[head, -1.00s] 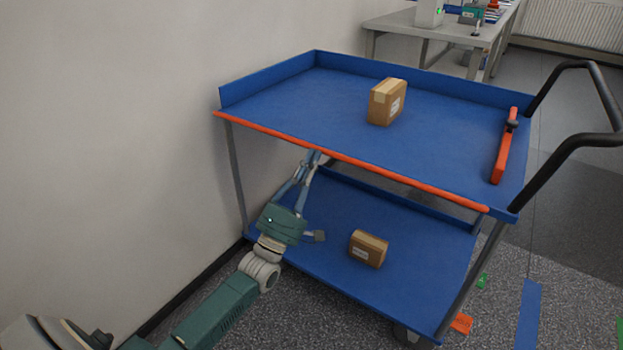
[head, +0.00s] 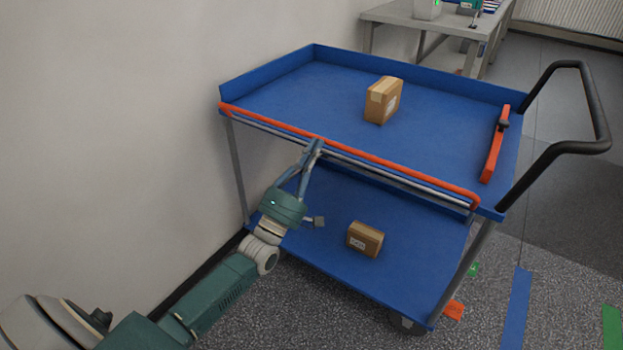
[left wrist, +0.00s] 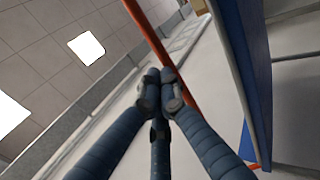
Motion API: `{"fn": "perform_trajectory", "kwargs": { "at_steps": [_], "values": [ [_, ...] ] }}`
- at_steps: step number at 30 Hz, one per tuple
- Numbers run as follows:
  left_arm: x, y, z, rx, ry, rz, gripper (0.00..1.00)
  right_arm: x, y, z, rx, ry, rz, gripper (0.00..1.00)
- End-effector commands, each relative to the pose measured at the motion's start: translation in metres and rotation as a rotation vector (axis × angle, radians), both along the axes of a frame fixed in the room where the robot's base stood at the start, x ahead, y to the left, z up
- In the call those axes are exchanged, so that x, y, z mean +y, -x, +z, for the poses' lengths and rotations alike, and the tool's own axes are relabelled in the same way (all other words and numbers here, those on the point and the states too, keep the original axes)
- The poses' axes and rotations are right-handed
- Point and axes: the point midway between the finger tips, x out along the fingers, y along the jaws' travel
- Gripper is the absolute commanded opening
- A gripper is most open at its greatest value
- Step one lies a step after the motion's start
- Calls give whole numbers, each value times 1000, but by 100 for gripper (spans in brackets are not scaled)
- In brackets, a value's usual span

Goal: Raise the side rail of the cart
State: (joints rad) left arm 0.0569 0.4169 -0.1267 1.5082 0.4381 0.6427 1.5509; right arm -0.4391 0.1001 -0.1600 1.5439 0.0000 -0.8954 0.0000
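The cart's side rail (head: 385,163) is a long thin orange bar along the near edge of the blue top deck (head: 290,95). It stands slightly above that edge, with a narrow gap and a grey bar showing below it. My left gripper (head: 316,146) reaches up from below, its fingertips at the rail left of its middle. In the left wrist view the fingertips (left wrist: 163,88) are together and overlap the orange rail (left wrist: 147,30). They look shut and against it; I cannot see the rail gripped between them. My right gripper is not in view.
A cardboard box (head: 382,100) stands on the top deck and another (head: 365,239) on the lower shelf (head: 330,250). An orange bar with a black knob (head: 495,145) lies near the black push handle (head: 590,100). A wall (head: 110,120) closes the left side.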

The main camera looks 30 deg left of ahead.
Motion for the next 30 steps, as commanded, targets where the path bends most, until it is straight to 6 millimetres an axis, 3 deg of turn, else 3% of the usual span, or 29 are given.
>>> {"fn": "perform_trajectory", "kwargs": {
  "at_steps": [9, 30],
  "values": [
    [-1, -16, 20, -5, -1, 0, 0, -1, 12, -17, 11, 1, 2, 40],
    [-4, -45, 34, 0, -1, 1, 0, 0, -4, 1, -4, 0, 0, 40]
  ]
}}
